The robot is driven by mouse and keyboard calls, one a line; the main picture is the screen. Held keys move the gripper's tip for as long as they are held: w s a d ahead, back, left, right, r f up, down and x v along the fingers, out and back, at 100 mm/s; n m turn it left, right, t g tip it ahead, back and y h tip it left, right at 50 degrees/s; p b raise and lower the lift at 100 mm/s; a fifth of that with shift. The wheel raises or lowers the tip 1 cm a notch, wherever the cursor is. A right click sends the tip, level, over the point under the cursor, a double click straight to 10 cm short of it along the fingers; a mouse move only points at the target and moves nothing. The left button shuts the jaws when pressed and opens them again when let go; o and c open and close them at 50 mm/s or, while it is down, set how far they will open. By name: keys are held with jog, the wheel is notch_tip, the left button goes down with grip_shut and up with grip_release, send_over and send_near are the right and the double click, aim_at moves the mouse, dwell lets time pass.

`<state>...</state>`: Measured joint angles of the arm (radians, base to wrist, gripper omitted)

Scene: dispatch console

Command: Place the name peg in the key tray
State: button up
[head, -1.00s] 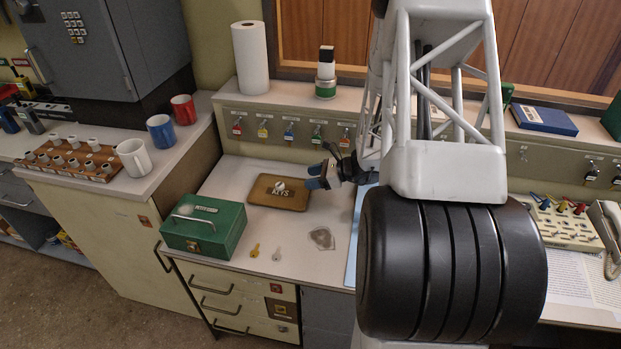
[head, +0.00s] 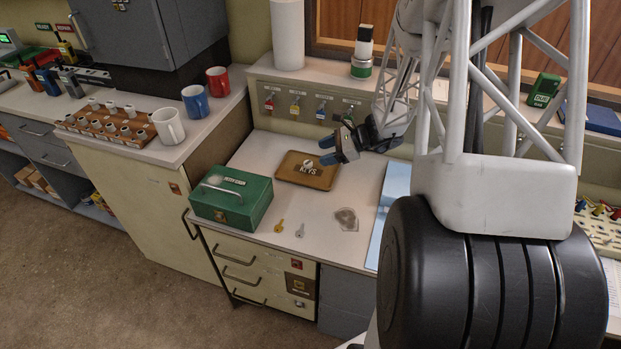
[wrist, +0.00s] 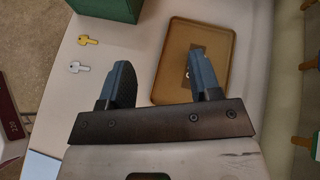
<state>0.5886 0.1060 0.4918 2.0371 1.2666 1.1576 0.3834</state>
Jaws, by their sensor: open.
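The brown key tray (head: 290,178), marked KEYS, lies on the desk; it also shows in the wrist view (wrist: 168,90). A small whitish round-topped object (head: 307,163), which looks like a name peg, is in the tray by the label. In the wrist view it is mostly hidden by the right finger, with only a pale bit visible. My gripper (head: 327,150) is open with nothing between its blue fingers, above the tray's right side. In the wrist view the gripper (wrist: 162,68) has its fingers spread, the right one over the tray and the left one beside it.
A green cash box (head: 232,200) stands left of the tray. A yellow key (head: 279,226), a silver key (head: 300,230) and a grey flat piece (head: 345,219) lie in front. A wooden rack (head: 100,128) of pale pegs and several mugs stand on the left counter. Hanging keys line the back.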

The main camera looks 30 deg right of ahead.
jog(key=s+a+r+n+g+h, duration=0.3)
jog(key=s+a+r+n+g, duration=0.2)
jog(key=s+a+r+n, duration=0.8)
jog(key=s+a+r+n+h, duration=0.3)
jog(key=s+r+n, duration=0.1)
jog(key=s, duration=0.4)
jog(key=s+a+r+n+t+h, duration=0.1)
jog(key=s+a+r+n+h, duration=0.3)
jog(key=s, duration=0.4)
notch_tip(320, 180, up, 2)
jog(key=shift+s+a+r+n+h, duration=0.15)
jog(key=shift+r+n+h, duration=0.15)
jog(key=shift+n, duration=0.2)
